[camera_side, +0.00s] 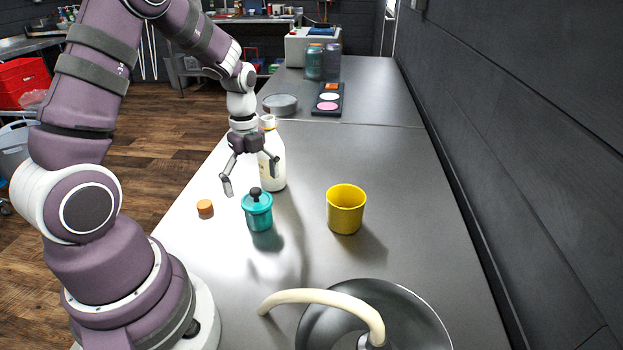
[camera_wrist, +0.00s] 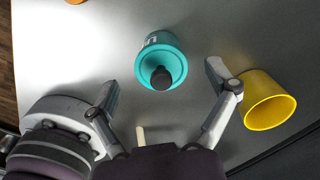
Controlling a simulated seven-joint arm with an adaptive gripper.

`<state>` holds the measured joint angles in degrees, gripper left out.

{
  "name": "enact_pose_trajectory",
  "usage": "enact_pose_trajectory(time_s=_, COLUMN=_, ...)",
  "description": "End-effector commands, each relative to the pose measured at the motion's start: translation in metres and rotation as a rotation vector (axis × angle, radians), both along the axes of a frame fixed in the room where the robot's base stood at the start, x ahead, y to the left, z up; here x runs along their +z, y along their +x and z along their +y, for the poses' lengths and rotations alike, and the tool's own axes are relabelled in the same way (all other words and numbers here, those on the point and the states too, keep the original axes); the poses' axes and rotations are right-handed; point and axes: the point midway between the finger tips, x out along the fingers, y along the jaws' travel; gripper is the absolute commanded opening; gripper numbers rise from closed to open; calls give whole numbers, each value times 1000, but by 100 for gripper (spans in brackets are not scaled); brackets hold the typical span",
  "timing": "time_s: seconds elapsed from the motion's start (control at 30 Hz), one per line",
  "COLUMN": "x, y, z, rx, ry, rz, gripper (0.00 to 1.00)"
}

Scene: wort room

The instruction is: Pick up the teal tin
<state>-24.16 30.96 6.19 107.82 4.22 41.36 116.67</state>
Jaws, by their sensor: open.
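The teal tin (camera_side: 257,213) stands upright on the grey worktop, with a dark round knob on its lid. It also shows in the wrist view (camera_wrist: 157,50), top centre, ahead of the fingers. My gripper (camera_side: 252,184) is open and empty above the tin, its fingers spread to either side of the knob in the side view. In the wrist view my gripper (camera_wrist: 163,84) has its fingertips apart, with the tin beyond and between them. I see no contact with the tin.
A yellow cup (camera_side: 346,210) stands right of the tin. A white bottle (camera_side: 272,160) stands close behind my gripper. A small orange cap (camera_side: 205,208) lies left of the tin. A large bowl with a curved pale tube (camera_side: 325,298) is at the front. The worktop (camera_side: 400,160) is clear behind the cup.

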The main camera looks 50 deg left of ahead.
Motion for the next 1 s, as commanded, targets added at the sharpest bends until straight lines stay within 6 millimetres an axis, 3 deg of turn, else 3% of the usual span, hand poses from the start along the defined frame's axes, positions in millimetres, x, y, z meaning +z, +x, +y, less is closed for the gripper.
enact_pose_trajectory(time_s=0.4, x=-64, y=-2, z=-15, rx=2, ry=-1, rz=2, gripper=86)
enact_pose_trajectory(time_s=0.63, x=-66, y=-1, z=-15, rx=1, ry=1, rz=-2, gripper=86)
enact_pose_trajectory(time_s=1.0, x=-66, y=-1, z=-15, rx=2, ry=1, rz=-1, gripper=39)
